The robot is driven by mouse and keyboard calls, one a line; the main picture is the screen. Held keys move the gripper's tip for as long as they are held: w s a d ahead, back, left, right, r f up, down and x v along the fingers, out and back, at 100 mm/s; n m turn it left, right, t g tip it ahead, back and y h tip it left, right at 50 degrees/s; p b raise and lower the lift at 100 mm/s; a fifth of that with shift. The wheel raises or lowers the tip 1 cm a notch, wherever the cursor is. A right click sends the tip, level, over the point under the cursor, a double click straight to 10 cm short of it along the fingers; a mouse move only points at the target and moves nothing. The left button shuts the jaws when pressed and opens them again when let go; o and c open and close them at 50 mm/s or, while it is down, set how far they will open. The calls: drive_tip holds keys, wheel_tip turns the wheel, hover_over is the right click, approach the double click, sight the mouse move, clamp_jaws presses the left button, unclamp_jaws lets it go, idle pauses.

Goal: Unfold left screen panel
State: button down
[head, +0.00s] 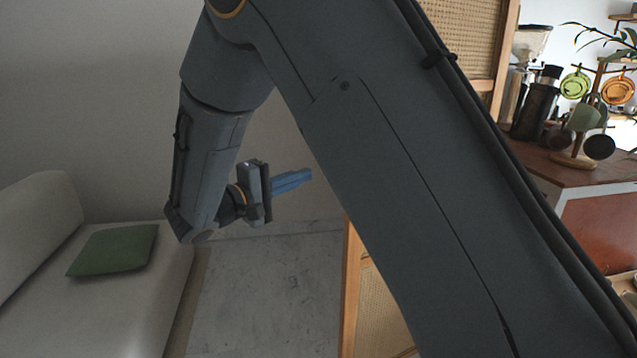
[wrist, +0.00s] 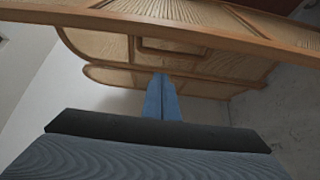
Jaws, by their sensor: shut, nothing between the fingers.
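The folding screen has wooden frames and woven cane infill. In the head view its upper part (head: 466,38) shows behind my arm and its lower part (head: 378,310) shows below it; my arm hides the middle. My gripper (head: 307,175), with blue fingers, is shut and empty, to the left of the screen's lower frame. In the wrist view the gripper (wrist: 161,78) points toward the cane panels (wrist: 115,45), with a wooden rail crossing the top. I cannot tell whether the fingertips touch the panel, or which panel is the left one.
A pale sofa (head: 40,230) with a green cushion (head: 113,249) stands at the left. A counter (head: 560,180) at the right holds a mug tree (head: 577,155) with cups and a coffee grinder (head: 525,60). Grey floor (head: 265,295) is open between sofa and screen.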

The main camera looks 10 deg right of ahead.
drive_tip(key=p+x, duration=0.1)
drive_tip(key=x, duration=0.9)
drive_tip(key=shift+s+d+p, duration=0.15)
drive_tip(key=shift+s+p, duration=0.1)
drive_tip(key=shift+s, duration=0.85)
drive_tip(key=shift+s+d+p, duration=0.1)
drive_tip(key=shift+s+p, duration=0.1)
drive_tip(key=shift+s, duration=0.85)
drive_tip(key=shift+s, duration=0.1)
